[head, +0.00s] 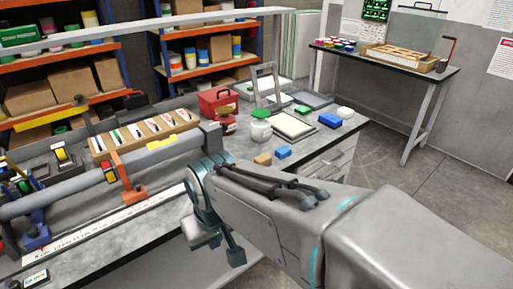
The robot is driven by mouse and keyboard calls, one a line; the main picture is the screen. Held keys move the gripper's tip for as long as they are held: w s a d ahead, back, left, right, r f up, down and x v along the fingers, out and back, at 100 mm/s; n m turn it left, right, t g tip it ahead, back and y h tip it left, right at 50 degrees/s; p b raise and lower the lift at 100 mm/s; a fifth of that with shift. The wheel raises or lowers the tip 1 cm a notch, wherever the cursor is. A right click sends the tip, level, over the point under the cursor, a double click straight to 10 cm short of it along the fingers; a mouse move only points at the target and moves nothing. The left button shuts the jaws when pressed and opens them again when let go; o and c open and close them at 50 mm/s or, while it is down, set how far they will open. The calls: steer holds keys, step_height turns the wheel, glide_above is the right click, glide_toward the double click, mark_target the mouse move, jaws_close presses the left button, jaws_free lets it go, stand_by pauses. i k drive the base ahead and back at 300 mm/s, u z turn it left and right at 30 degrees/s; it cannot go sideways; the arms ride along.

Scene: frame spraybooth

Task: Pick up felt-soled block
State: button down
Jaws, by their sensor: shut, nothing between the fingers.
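No felt sole can be made out, so I cannot tell which block is the felt-soled one. A small tan block (263,158) lies on the workbench near its front edge. A small blue block (283,152) lies just right of it. A larger blue block (329,120) and a green block (302,109) lie farther back. My gripper (221,246) is shut and empty, pointing down in front of the bench edge, below and left of the tan block. My arm hides part of the bench front.
The workbench (340,133) carries a white jar (261,126), a flat pad (293,126), a red box (219,103) and an upright frame (265,86). A grey pipe (75,193) and tool rack (143,133) stand left. A side table (383,61) stands at back right, with open floor before it.

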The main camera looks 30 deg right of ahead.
mark_target(264, 159)
steer(key=z, duration=0.25)
steer(key=k, duration=0.45)
steer(key=z, duration=0.3)
steer(key=i, duration=1.15)
steer(key=z, duration=0.5)
